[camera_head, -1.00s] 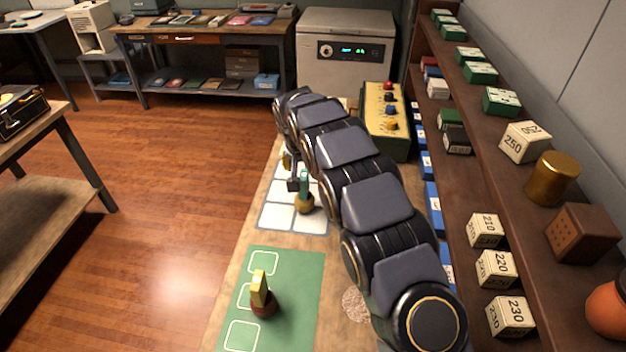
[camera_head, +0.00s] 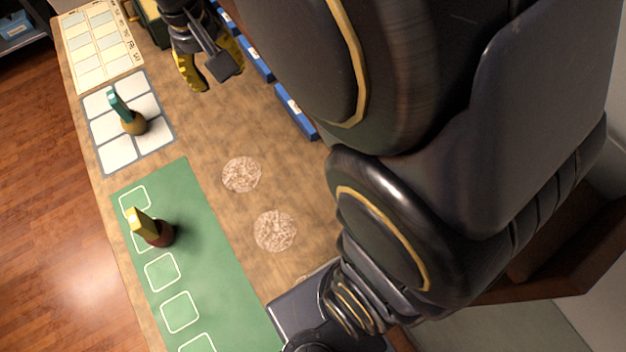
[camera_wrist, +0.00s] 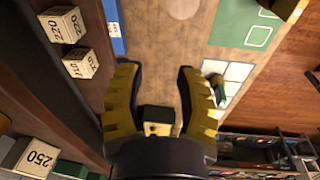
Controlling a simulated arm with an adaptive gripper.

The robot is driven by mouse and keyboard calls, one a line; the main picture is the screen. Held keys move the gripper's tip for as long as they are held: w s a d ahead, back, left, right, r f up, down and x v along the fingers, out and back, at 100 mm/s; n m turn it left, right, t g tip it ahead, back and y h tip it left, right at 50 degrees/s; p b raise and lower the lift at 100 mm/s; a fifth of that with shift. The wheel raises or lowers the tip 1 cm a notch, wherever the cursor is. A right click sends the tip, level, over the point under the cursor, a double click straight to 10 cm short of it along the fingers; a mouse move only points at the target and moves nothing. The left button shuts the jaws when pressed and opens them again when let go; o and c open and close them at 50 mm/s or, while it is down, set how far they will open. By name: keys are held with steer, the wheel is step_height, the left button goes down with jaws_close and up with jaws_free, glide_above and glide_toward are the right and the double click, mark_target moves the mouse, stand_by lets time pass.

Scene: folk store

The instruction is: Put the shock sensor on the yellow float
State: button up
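A teal upright piece (camera_head: 118,104) stands tilted on a round yellowish base, which looks like the yellow float (camera_head: 134,123), on a white grid mat (camera_head: 117,155). A yellow block (camera_head: 141,222) stands on a round red-brown base (camera_head: 160,233) on the green mat (camera_head: 205,225). I cannot tell which upright piece is the shock sensor. My gripper (camera_head: 210,82) is open, with yellow-padded fingers, above bare wood right of the grid mat. In the wrist view nothing is held between the fingers (camera_wrist: 161,85); the teal piece (camera_wrist: 218,88) shows beyond the right finger.
Two speckled round pads (camera_head: 242,174) (camera_head: 274,230) lie on the bench. Blue boxes (camera_head: 296,110) line its right side, below shelves with numbered boxes (camera_wrist: 64,25). A yellow-faced box (camera_wrist: 158,122) stands at the back. A pale chart (camera_head: 100,45) lies beyond the grid mat.

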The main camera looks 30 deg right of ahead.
steer(key=s+d+g+y, duration=0.1)
steer(key=s+d+g, duration=0.1)
steer(key=s, duration=1.9)
steer(key=shift+s+f+n, duration=0.2)
steer(key=shift+n, duration=0.2)
